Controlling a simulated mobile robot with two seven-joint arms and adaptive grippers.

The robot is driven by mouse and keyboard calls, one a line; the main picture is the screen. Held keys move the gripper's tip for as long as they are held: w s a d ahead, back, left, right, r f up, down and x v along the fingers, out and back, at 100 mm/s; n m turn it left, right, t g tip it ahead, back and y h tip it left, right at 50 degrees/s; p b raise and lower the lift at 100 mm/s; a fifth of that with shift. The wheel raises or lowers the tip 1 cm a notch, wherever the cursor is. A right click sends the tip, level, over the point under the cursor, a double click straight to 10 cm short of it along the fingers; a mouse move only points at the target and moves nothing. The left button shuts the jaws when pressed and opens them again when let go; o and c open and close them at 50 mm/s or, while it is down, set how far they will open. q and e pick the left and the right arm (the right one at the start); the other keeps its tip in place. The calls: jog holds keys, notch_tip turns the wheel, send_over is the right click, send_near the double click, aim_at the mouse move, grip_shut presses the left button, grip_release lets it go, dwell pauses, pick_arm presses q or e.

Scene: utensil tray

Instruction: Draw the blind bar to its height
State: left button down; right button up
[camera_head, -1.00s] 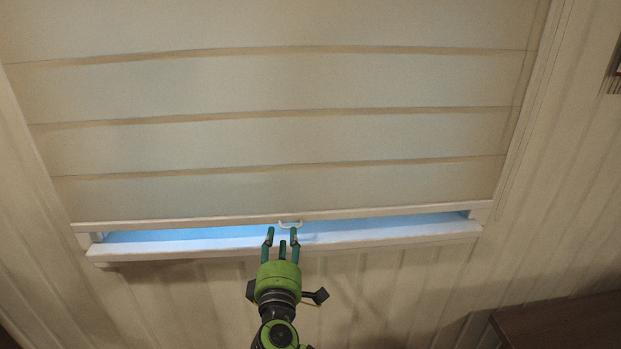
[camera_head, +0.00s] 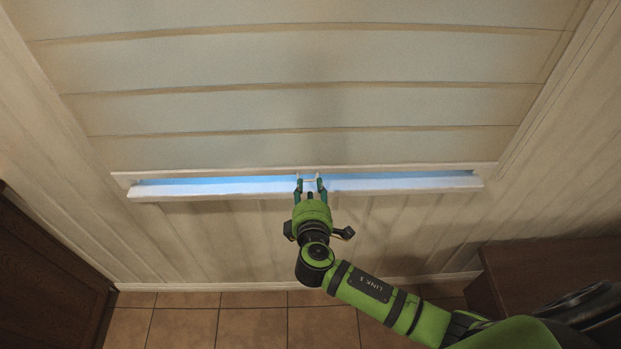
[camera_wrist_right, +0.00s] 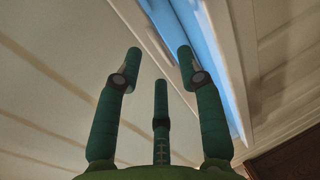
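The pale blind (camera_head: 310,108) hangs nearly down to the window sill. Its white bottom bar (camera_head: 220,172) runs across the window, with a blue gap below it. A small white handle (camera_head: 310,179) is at the bar's middle, partly hidden by my fingers. My right gripper (camera_head: 309,184) is at the handle, with a fingertip on either side of it. In the right wrist view its fingers (camera_wrist_right: 159,58) are apart, and nothing shows gripped between them. I cannot tell whether they touch the handle. My left gripper is not in view.
The white sill (camera_head: 400,186) sticks out just below the bar, close to my right fingers. A dark brown cabinet (camera_head: 50,270) stands at the lower left and a brown piece of furniture (camera_head: 540,262) at the right. Tiled floor (camera_head: 240,325) shows below.

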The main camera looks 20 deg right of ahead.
jog(key=shift+x, duration=1.35)
grip_shut()
jog(key=shift+f, duration=0.1)
notch_tip(320, 180, down, 5)
jog(key=b, duration=0.4)
jog(key=shift+s, duration=0.15)
